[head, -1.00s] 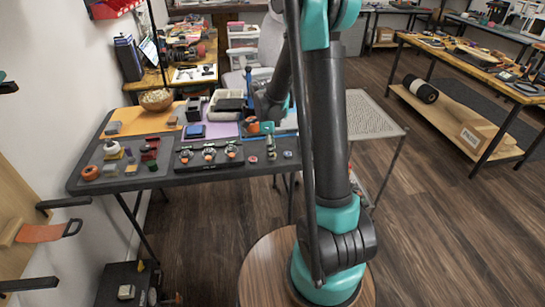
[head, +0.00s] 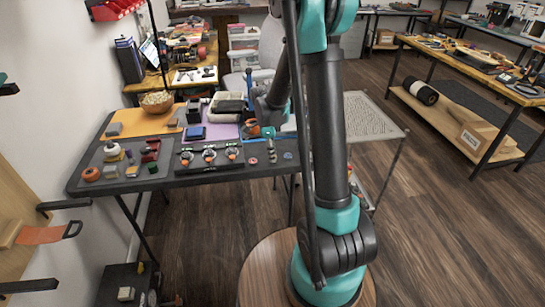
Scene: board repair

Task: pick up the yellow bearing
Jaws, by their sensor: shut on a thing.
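My gripper (head: 254,130) is over the right part of the dark table, beside the purple mat. It is small in this view and partly hidden by my own arm. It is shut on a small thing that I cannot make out. I cannot pick out the yellow bearing with certainty.
A dark board with several round parts (head: 208,156) lies along the front edge. A wooden bowl (head: 156,103), an orange mat (head: 124,124) and a light tray (head: 222,98) are farther back. Small red and blue pieces lie right of the board.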

